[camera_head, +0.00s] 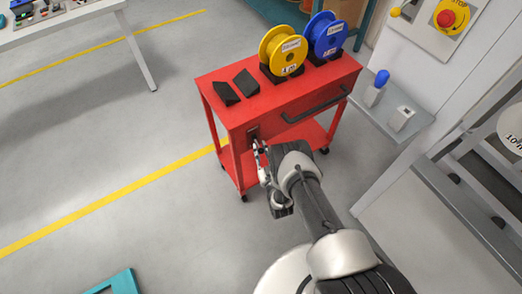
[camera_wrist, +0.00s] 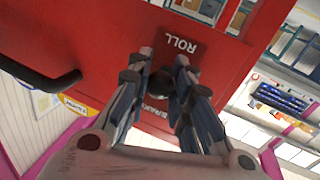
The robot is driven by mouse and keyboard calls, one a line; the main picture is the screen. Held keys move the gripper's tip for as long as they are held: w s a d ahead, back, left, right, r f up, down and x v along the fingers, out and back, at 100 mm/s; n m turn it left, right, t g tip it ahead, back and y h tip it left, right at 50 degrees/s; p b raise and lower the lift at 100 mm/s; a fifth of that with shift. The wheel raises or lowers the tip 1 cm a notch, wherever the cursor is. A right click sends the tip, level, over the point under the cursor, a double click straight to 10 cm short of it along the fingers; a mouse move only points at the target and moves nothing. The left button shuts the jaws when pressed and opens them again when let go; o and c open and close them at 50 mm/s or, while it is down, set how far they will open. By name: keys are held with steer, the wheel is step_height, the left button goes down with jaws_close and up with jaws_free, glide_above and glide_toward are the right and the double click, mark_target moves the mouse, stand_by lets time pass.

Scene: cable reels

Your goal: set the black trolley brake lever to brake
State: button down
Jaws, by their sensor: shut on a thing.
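The red trolley (camera_head: 262,106) stands in the middle of the head view, and its red front fills much of the wrist view (camera_wrist: 100,35). The black brake lever's round knob (camera_wrist: 161,83) shows between my fingers. The word ROLL (camera_wrist: 180,43) is upside down above the knob in the wrist view. A partly hidden BRAKE label (camera_wrist: 155,108) is below it, close to the knob. My gripper (camera_wrist: 163,64) is shut on the lever knob. In the head view my gripper (camera_head: 260,150) is at the trolley's front left; the knob is hidden there.
The trolley carries a yellow reel (camera_head: 283,52), a blue reel (camera_head: 325,37) and two black wedge blocks (camera_head: 246,82). A black handle (camera_head: 315,106) juts from its front. A grey shelf with a blue-topped lever (camera_head: 377,88) is at right. Open floor lies left.

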mark_target(261, 149)
steer(key=shift+r, duration=0.1)
steer(key=r+g+p, duration=0.1)
steer(key=p, duration=0.2)
steer(key=shift+s+r+g+h+p, duration=0.1)
steer(key=shift+r+g+h+p, duration=0.1)
steer(key=shift+g+h+p, duration=0.1)
steer(key=r+g+h+p, duration=0.1)
steer(key=g+p, duration=0.1)
steer(key=p, duration=0.1)
steer(key=shift+d+r+n, duration=0.1)
steer(key=shift+r+n, duration=0.1)
steer(key=shift+n, duration=0.2)
steer(key=shift+r+n+g+h+p, duration=0.3)
steer(key=shift+r+g+h+p, duration=0.15)
steer(key=shift+g+p, duration=0.75)
steer(key=shift+r+g+h, duration=0.55)
steer(key=shift+g+h, duration=0.2)
steer(key=shift+g, duration=0.55)
steer(key=c, duration=1.4)
jaws_free()
